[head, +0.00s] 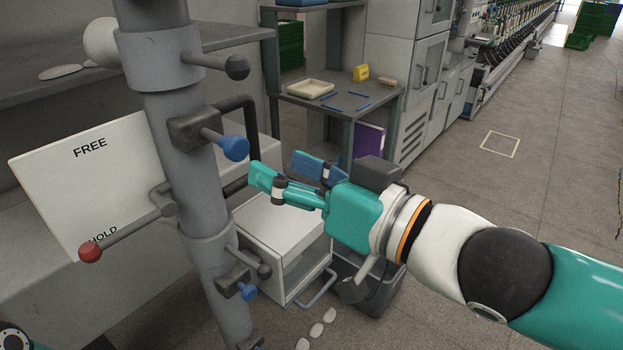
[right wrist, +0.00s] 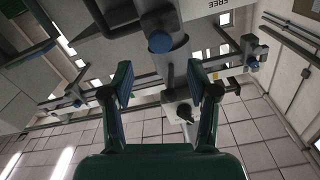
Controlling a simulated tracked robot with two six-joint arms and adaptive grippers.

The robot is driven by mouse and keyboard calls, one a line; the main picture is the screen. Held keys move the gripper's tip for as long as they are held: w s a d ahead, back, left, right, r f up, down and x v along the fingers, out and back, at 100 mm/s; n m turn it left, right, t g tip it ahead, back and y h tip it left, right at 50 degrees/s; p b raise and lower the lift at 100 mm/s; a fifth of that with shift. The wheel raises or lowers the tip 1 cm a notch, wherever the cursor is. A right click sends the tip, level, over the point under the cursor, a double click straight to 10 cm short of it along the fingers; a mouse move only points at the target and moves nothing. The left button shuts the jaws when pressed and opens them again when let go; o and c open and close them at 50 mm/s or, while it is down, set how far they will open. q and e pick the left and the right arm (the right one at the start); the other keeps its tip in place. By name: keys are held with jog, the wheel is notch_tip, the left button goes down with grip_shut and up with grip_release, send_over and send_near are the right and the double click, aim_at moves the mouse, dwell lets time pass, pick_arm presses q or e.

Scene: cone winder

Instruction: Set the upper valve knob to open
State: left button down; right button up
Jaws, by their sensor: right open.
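The upper valve knob (head: 234,148) is blue and sits on a short grey stem that sticks out of a dark block on the grey vertical pipe (head: 172,75). A second blue knob (head: 248,291) sits lower on the same pipe. My right gripper (head: 280,172) is open and empty, just right of and slightly below the upper knob, apart from it. In the right wrist view a blue knob (right wrist: 161,42) shows beyond the gap between the open fingers (right wrist: 160,80). My left gripper does not show.
A lever with a red ball (head: 90,252) reaches out beside the HOLD mark on a white panel (head: 50,170) marked FREE and HOLD. A grey peg (head: 237,67) sticks out above the upper knob. A white cabinet (head: 275,225) stands behind my right gripper.

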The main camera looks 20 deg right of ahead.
jog(key=shift+v, duration=1.65)
jog(key=shift+f, duration=0.1)
